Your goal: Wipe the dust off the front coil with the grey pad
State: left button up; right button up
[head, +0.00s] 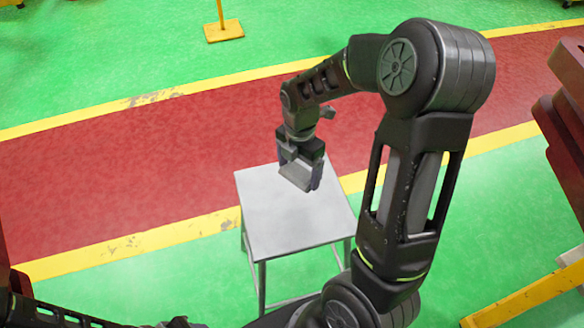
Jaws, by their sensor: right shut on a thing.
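My right gripper (304,174) is shut on the grey pad (296,176), a small light-grey block between its fingers. It points down over the back part of a small metal table (290,222). I cannot tell whether the pad touches the tabletop or is just above it. No coil that I can make out as the front coil shows in this view, and no dust can be seen. Part of my left arm shows at the bottom left edge, but its gripper is out of view.
The rest of the tabletop is bare. Dark red structures (562,125) stand at the right edge, with a yellow beam (530,298) below them. A yellow post base (224,31) stands at the back. The green floor and red lane are otherwise open.

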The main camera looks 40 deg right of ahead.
jog(key=w+a+r+m, duration=0.3)
jog(key=w+a+m, duration=0.2)
jog(key=m, duration=0.5)
jog(key=w+a+r+m, duration=0.3)
jog(key=w+a+m, duration=0.3)
jog(key=a+m, duration=0.4)
jog(key=shift+r, duration=0.35)
jog(key=shift+w+r, duration=0.1)
